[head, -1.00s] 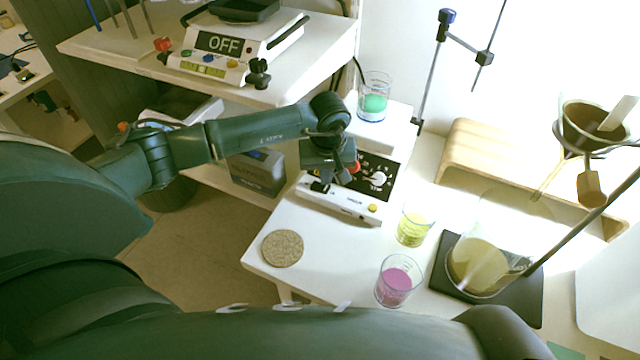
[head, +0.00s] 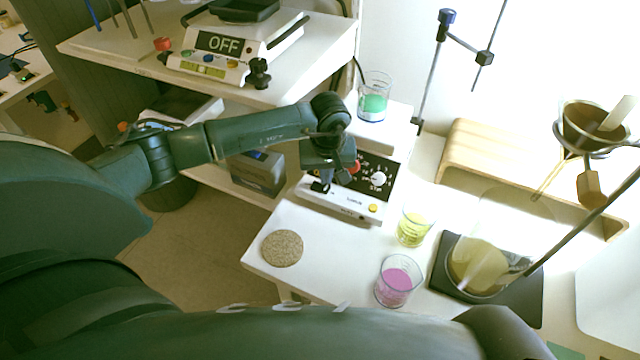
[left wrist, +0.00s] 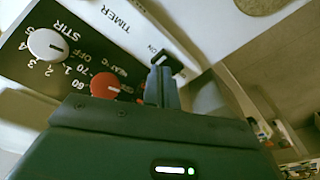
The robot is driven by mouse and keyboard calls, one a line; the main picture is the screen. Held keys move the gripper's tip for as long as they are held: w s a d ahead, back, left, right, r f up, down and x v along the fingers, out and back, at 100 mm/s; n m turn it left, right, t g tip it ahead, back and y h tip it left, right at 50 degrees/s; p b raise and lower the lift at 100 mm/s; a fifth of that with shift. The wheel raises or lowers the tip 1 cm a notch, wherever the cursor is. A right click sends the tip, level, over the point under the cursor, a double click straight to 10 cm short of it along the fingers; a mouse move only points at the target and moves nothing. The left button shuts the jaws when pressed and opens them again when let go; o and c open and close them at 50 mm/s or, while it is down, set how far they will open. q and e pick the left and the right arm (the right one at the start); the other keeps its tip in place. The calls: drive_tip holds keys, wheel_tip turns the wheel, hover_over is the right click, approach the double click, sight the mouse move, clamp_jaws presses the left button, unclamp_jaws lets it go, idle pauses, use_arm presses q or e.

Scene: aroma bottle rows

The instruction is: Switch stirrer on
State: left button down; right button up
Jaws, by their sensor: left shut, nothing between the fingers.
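The stirrer (head: 345,207) is a white device with a black front panel, a white STIR knob (head: 379,178) and a red heat knob (head: 354,167). The left wrist view shows the STIR knob (left wrist: 47,44) and red knob (left wrist: 105,84) close up. A small black switch (left wrist: 168,62) sits on the white front ledge beside the word ON. My left gripper (head: 322,184) is shut and empty, its fingertips right at this switch. I cannot tell whether they touch it; the fingers partly cover it. My right gripper is not in view.
A beaker of green liquid (head: 373,104) stands on the stirrer's top. Beakers of yellow (head: 412,228) and pink liquid (head: 394,287) stand in front, beside a round cork mat (head: 282,248). Another device showing OFF (head: 222,44) stands on the upper left shelf.

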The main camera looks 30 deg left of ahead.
sight(326, 188)
use_arm(q)
drive_tip(key=shift+f+b, duration=0.9)
drive_tip(key=shift+f, duration=0.05)
idle(0.5)
drive_tip(key=shift+r, duration=0.2)
drive_tip(key=shift+r+p, duration=0.95)
drive_tip(key=shift+r, duration=0.3)
drive_tip(key=shift+r+p, duration=1.15)
drive_tip(key=shift+r, duration=1)
drive_tip(key=shift+f, duration=0.1)
